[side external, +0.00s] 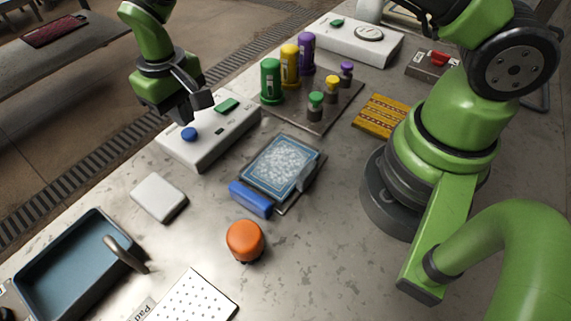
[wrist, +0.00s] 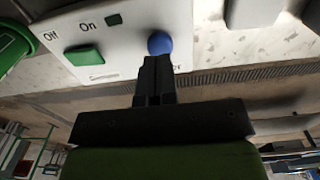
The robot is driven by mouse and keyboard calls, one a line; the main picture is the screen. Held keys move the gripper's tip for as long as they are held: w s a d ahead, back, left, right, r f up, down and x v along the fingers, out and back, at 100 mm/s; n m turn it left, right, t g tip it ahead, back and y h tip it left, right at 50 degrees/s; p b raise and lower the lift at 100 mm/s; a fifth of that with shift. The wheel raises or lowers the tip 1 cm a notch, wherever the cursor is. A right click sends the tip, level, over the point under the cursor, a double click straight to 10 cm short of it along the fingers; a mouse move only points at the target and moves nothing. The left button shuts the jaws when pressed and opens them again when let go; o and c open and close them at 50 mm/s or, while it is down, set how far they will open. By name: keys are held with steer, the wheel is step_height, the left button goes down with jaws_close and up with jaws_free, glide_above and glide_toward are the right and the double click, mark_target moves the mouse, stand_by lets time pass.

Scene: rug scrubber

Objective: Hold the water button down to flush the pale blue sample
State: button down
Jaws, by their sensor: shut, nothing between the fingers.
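The pale blue sample (side external: 279,166), with a whitish patterned middle, lies flat on a dark plate in the middle of the table. The white control box (side external: 218,138) stands behind and left of it, with a round blue button (side external: 189,134) and a green switch (side external: 227,105). My gripper (side external: 188,118) is shut and empty, pointing down just over the blue button. In the wrist view the shut fingertips (wrist: 156,60) are at the edge of the blue button (wrist: 160,43). I cannot tell whether they touch it or whether it is pressed.
A blue bar (side external: 250,198) lies at the plate's front edge. An orange knob (side external: 245,240) stands in front. A white block (side external: 159,197) and a sink (side external: 70,268) with a tap are at left. Coloured bottles (side external: 271,82) stand behind. Bare table surrounds the knob.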

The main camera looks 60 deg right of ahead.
steer(key=shift+f, duration=0.35)
steer(key=shift+f, duration=1.15)
stand_by(1.6)
steer(key=shift+r, duration=3.55)
